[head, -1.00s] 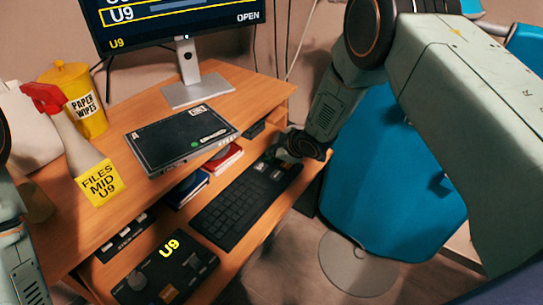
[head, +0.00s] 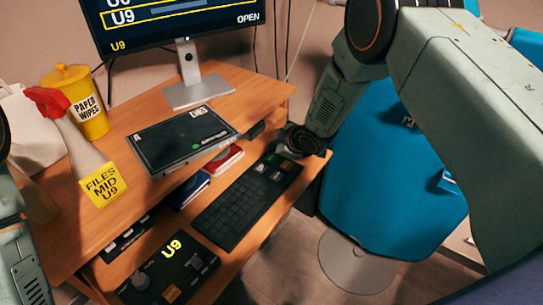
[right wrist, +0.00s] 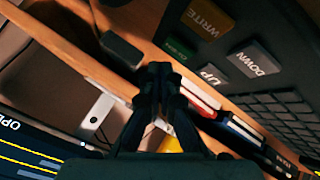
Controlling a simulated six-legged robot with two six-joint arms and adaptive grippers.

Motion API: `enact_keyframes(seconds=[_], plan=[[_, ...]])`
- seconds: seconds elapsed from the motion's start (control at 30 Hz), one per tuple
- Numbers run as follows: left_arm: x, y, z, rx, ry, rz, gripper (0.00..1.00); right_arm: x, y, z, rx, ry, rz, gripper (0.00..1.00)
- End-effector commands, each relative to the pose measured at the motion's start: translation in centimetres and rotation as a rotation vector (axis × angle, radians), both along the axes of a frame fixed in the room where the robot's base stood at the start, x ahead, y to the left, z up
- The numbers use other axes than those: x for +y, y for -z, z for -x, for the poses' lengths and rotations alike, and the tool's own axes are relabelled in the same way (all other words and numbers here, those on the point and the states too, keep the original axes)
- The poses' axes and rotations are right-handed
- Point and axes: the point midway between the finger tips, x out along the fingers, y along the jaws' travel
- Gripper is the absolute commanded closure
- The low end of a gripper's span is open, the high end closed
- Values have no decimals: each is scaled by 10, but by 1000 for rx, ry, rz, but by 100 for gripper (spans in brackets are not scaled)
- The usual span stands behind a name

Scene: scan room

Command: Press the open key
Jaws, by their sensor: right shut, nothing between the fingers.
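The black keyboard (head: 232,208) lies on the lower shelf of the desk, with larger labelled keys at its far right end. In the right wrist view, a green key (right wrist: 180,47) has small lettering I cannot read surely. Beside it are an amber WRITE key (right wrist: 208,20), a grey UP key (right wrist: 211,75) and a grey DOWN key (right wrist: 253,64). My right gripper (right wrist: 160,76) is shut and empty, its fingertips showing close to the green key. In the head view it is over the keyboard's far end; contact cannot be told. My left gripper is out of view.
The monitor (head: 180,22) shows a framed U9 row and OPEN. A U9 control panel (head: 170,272) is left of the keyboard. A blue chair (head: 385,190) stands right.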

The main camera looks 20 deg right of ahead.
Motion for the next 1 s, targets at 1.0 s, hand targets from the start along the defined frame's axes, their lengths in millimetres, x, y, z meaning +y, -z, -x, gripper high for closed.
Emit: enact_keyframes(seconds=[1.0], plan=[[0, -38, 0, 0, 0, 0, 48, 0, -45, 0, -1, 1, 0, 100]])
